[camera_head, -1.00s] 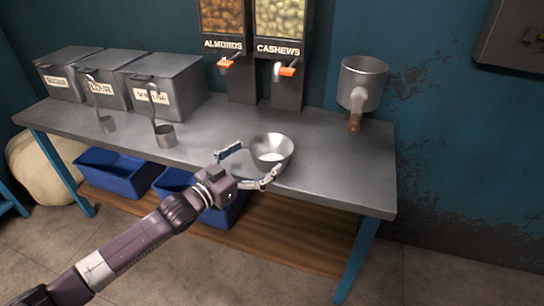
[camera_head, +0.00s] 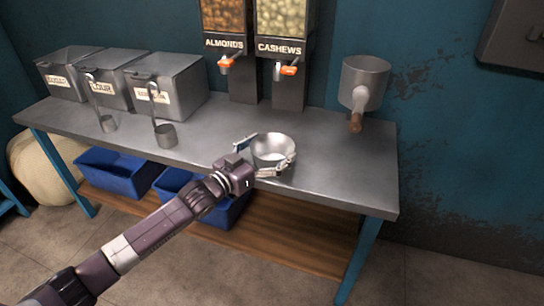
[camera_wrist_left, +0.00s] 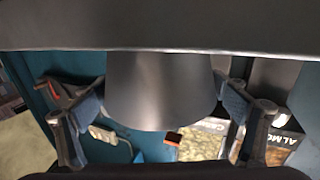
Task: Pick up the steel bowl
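The steel bowl (camera_head: 272,154) stands upright near the front edge of the metal table. My left gripper (camera_head: 268,152) is open, with one finger on each side of the bowl. In the left wrist view the bowl (camera_wrist_left: 160,88) appears upside down between the finger pads, which are very close to its sides. I cannot tell whether either pad touches it. The bowl's inside looks empty in the head view. My right gripper is not in view.
The metal table (camera_head: 330,165) has free room right of the bowl. Two scoops (camera_head: 165,135) (camera_head: 108,124) stand left of it. Lidded bins (camera_head: 165,85) and almond and cashew dispensers (camera_head: 288,95) are behind. Blue crates (camera_head: 120,172) sit below.

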